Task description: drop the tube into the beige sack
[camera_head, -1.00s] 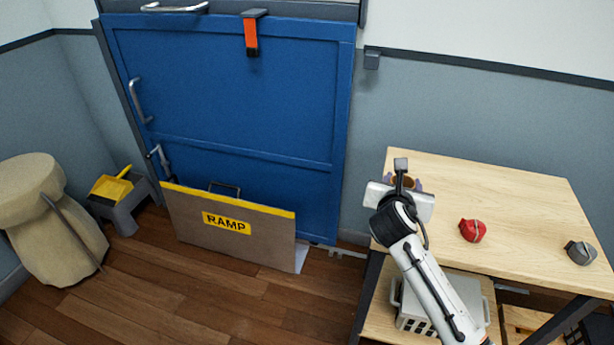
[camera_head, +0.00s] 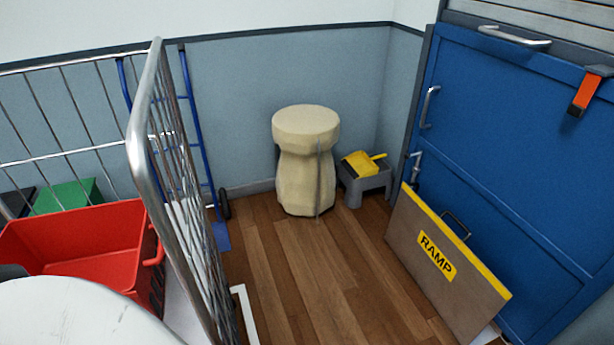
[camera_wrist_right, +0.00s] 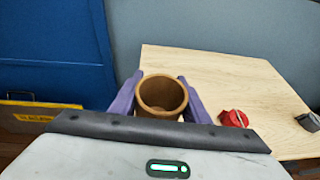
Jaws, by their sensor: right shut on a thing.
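The beige sack (camera_head: 306,170) stands upright on the floor against the grey wall, near the corner, in the head view. Its top looks broad and flat, and I cannot see an opening in it. The brown tube (camera_wrist_right: 162,95) shows in the right wrist view with its round open end towards the camera. My right gripper (camera_wrist_right: 161,93) is shut on the tube, one purple finger on each side, with the wooden table behind. The right gripper is outside the head view. My left gripper is not in view.
A metal cage trolley (camera_head: 160,150) and a red crate (camera_head: 85,245) stand at the left. A grey step stool (camera_head: 365,185) with a yellow dustpan is right of the sack. A ramp board (camera_head: 440,265) leans by the blue door (camera_head: 510,150). Floor before the sack is clear.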

